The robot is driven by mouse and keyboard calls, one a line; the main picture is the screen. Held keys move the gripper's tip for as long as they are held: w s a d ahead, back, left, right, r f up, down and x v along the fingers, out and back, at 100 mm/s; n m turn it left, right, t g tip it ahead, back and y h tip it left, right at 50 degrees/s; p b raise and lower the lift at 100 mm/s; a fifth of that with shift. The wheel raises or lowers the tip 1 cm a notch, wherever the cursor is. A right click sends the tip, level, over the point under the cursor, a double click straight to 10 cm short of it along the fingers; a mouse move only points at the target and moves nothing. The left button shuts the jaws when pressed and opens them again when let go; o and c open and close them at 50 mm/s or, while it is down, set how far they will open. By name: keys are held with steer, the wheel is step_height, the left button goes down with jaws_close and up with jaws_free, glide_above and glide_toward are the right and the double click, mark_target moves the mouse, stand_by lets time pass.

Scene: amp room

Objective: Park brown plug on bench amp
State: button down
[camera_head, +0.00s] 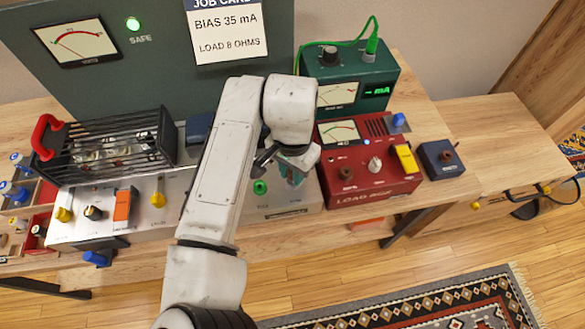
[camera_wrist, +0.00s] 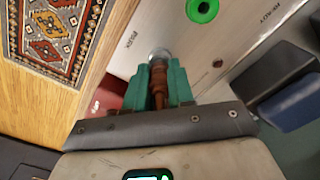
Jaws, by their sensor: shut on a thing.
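My gripper (camera_wrist: 160,85) has teal fingers shut on the brown plug (camera_wrist: 158,78), seen in the wrist view over a silver panel. A round silvery piece shows at the plug's far end; I cannot tell whether it touches the panel. In the head view my gripper (camera_head: 293,178) is over the right part of the bench amp (camera_head: 285,203), and my arm hides the plug. The silver panel (camera_wrist: 175,18) has a green-ringed socket (camera_wrist: 202,10), a small dark red hole (camera_wrist: 218,63) and printed labels. The green socket (camera_head: 260,187) also shows in the head view.
The red load box (camera_head: 372,190) stands just right of my gripper, with a small blue box (camera_head: 441,160) beyond. A green meter box (camera_head: 350,85) stands behind. The black tube cage (camera_head: 105,145) is left of my arm. The right table (camera_head: 500,130) has clear room.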

steer(key=shift+f, duration=0.2)
steer(key=c, duration=0.9)
jaws_free()
step_height(320, 180, up, 11)
steer(key=shift+f+b, duration=0.1)
steer(key=shift+b, duration=0.25)
